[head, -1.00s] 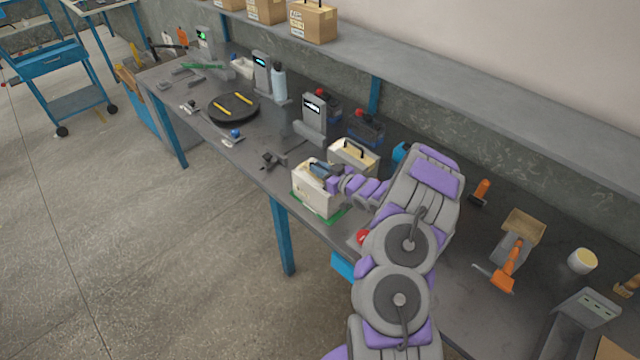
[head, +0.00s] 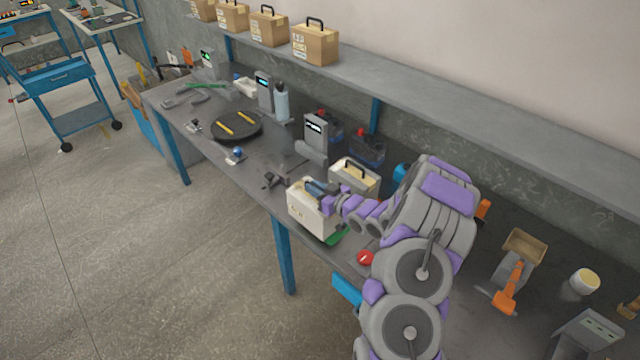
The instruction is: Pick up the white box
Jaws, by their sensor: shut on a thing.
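A white box (head: 308,212) with a label on its front is at the front edge of the workbench, in the middle of the head view. My gripper (head: 318,189) is at the top of this box, shut on it; the fingertips are small and partly hidden. The box looks slightly tilted and seems raised over a green mat (head: 338,238), though the gap is hard to see. A second white box (head: 352,178) with a dark handle stands just behind it on the bench.
A grey scale-like device (head: 316,138) and dark batteries (head: 367,150) stand behind. A black round turntable (head: 237,127) is to the left. A red button (head: 365,258) sits beside my arm. A shelf (head: 450,115) with cardboard boxes (head: 315,45) runs along the wall.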

